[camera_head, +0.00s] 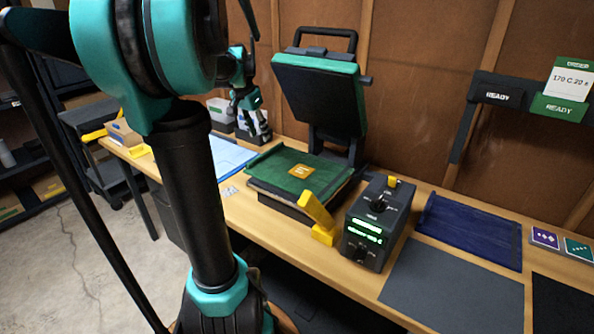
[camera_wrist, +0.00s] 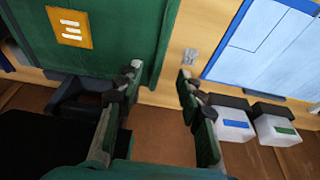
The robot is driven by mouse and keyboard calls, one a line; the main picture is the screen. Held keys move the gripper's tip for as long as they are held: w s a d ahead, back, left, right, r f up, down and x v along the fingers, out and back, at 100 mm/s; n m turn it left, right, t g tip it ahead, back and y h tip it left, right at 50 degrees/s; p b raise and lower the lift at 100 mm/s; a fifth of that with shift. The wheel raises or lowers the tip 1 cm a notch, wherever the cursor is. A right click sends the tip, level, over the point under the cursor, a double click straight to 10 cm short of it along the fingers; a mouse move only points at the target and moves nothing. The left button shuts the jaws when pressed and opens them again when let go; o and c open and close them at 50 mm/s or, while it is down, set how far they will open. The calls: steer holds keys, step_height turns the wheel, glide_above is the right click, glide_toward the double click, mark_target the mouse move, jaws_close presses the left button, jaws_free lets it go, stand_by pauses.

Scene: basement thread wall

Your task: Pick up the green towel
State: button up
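The green towel (camera_head: 300,168) lies flat on the lower plate of a press on the bench, with a yellow square patch on it. In the wrist view the towel (camera_wrist: 112,30) fills the upper left, patch included. My gripper (camera_head: 252,132) hangs above the bench, behind and left of the towel in the head view. Its two fingers stand apart and empty in the wrist view (camera_wrist: 158,72). Between and beyond the fingertips are bare wood and the towel's edge. The gripper is apart from the towel.
The press lid (camera_head: 318,95) stands raised behind the towel. A yellow handle (camera_head: 318,215) and a black control box (camera_head: 377,222) stand at right. A blue cloth (camera_head: 470,232) lies beyond. A light blue sheet (camera_head: 232,155) lies left; white bins (camera_wrist: 235,125) are nearby.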

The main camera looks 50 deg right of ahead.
mark_target(266, 152)
steer(key=shift+x, duration=4.2)
steer(key=shift+w, duration=0.1)
jaws_close()
